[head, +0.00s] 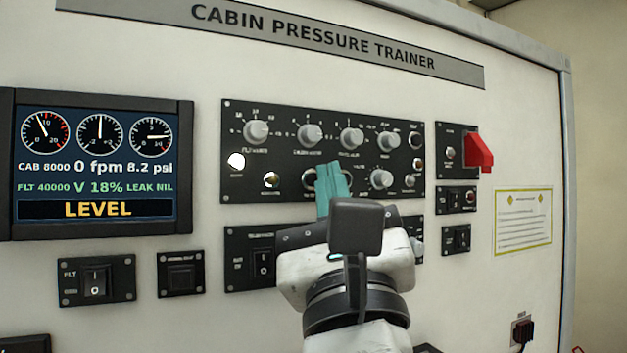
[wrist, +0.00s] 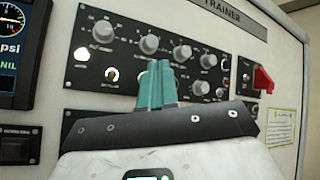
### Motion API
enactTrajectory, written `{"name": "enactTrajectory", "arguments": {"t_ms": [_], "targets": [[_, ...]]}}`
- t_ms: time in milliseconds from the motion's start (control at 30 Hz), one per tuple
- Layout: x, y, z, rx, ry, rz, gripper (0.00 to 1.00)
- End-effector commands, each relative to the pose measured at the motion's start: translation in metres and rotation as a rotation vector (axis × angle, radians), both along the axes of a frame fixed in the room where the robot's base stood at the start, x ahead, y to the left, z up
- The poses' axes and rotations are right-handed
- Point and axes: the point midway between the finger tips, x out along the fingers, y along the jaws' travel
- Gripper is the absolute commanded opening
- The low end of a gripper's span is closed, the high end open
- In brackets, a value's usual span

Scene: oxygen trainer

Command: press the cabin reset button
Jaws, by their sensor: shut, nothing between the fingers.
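My gripper (head: 332,185) has teal fingers pressed together with nothing between them. It points up at the lower middle of the black knob panel (head: 285,112). In the wrist view the gripper (wrist: 158,84) also stands before this panel, covering part of its lower row. I cannot tell whether the fingertips touch the panel. A round dark control (head: 308,178) shows just left of the fingers. A lit white round button (head: 236,160) is at the panel's lower left. A separate square black button (head: 181,280) is further down left. Labels are too small to read, so I cannot tell which is the cabin reset button.
A display (head: 97,163) reading LEVEL is at the left. Several grey knobs, one being a knob (head: 309,134), stick out above the fingers. A red guard (head: 478,153) juts out at the right. Rocker switches sit below. The wall between the panels is clear.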

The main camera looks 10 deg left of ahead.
Motion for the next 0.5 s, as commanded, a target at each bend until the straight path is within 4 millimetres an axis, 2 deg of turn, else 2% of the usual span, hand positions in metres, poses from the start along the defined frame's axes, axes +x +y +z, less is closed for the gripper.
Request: {"name": "enactTrajectory", "arguments": {"t_ms": [300,500], "targets": [[-0.024,-0.016,0.0,0.0,-0.001,0.0,0.0],[-0.032,-0.021,0.0,0.001,0.0,0.001,0.0]]}}
